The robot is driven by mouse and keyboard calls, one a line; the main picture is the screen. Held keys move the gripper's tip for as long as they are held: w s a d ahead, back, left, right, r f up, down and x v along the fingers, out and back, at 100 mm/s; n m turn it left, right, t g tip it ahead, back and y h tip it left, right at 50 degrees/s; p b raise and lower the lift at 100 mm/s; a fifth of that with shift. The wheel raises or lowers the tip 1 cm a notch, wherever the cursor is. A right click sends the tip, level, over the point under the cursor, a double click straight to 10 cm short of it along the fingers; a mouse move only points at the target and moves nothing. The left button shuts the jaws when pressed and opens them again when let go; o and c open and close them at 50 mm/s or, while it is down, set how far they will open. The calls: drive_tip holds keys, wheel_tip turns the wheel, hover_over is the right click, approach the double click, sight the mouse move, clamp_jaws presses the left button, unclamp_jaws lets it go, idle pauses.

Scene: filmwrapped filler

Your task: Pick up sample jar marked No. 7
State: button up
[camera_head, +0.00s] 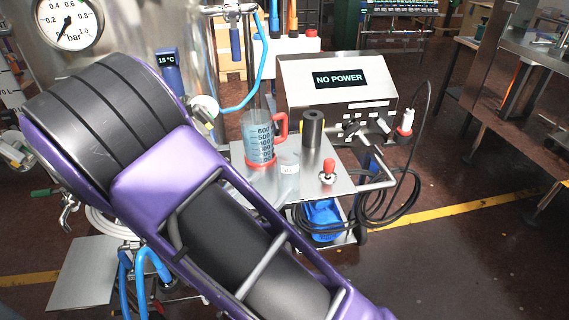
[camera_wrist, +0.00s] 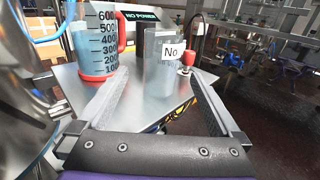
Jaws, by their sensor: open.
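A clear sample jar (camera_wrist: 154,82) with a white label reading "No" stands upright on the steel cart top; the rest of its label cannot be read. The jar also shows in the head view (camera_head: 289,157), small, just right of the measuring jug. My gripper (camera_wrist: 160,78) is open in the wrist view, one finger on each side of the jar in the picture. I see no contact, and cannot tell how far the jar reaches in between the fingertips. In the head view my purple arm fills the lower left, and the gripper is not clearly seen.
A measuring jug (camera_head: 257,140) with red handle and base stands close left of the jar. A "NO POWER" box (camera_head: 335,88) stands behind. The cart top (camera_head: 345,184) is bare near its front right.

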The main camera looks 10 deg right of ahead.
sight(280, 175)
drive_tip(key=x, duration=0.6)
drive_tip(key=shift+w+f, duration=0.1)
drive_tip(key=x, duration=0.4)
drive_tip(key=shift+d+r, duration=0.25)
drive_tip(key=shift+r, duration=0.05)
drive_tip(key=shift+w+d, duration=0.2)
drive_tip(key=shift+d, duration=0.1)
drive_tip(key=c, duration=1.3)
